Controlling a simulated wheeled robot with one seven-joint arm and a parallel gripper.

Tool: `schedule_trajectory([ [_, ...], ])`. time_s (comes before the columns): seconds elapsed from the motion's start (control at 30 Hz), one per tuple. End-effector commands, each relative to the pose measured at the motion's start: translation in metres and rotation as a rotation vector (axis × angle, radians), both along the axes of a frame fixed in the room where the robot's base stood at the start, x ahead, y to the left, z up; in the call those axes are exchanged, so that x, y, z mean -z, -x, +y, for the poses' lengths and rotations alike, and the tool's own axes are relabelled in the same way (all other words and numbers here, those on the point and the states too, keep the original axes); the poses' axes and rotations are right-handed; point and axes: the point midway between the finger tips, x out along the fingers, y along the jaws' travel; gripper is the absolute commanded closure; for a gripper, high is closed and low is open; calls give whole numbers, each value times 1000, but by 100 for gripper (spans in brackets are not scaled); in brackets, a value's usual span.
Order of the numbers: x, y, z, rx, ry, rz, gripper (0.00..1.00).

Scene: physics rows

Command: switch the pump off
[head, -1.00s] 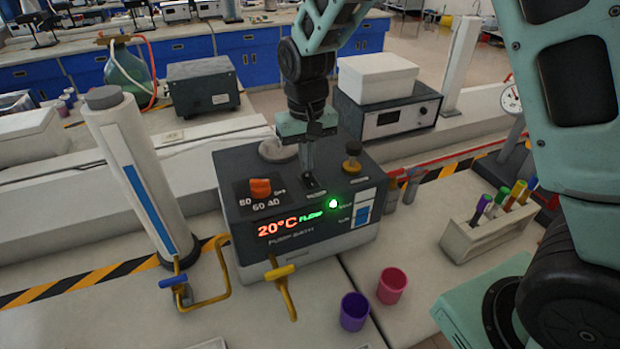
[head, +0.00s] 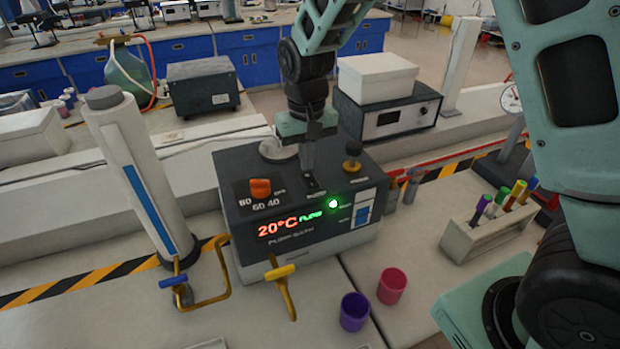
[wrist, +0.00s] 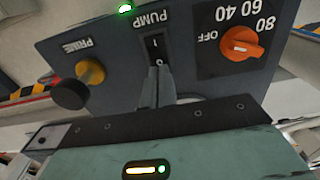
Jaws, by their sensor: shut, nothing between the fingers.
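The dark pump bath unit (head: 235,215) stands on the bench in the middle of the head view, its display reading 20°C in red. A green light (head: 333,203) is lit on its front and also shows at the top of the wrist view (wrist: 125,8). The black pump switch (wrist: 154,44), under the label PUMP, carries a white mark. My gripper (head: 309,176) is shut and empty, pointing down at the switch. In the wrist view its fingertips (wrist: 160,74) are right at the switch's near end and cover part of it; I cannot tell whether they touch.
On the unit, an orange dial (wrist: 240,43) and a dark prime knob (wrist: 70,93) flank the switch. A white column (head: 135,165) stands left. A purple cup (head: 354,311) and a pink cup (head: 391,286) stand in front. A marker rack (head: 487,238) is at the right.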

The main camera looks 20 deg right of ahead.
Motion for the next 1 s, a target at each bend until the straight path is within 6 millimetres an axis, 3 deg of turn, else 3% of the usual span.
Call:
schedule_trajectory([
  [1.0, 13, 0, 0, 0, 0, 1, 100],
])
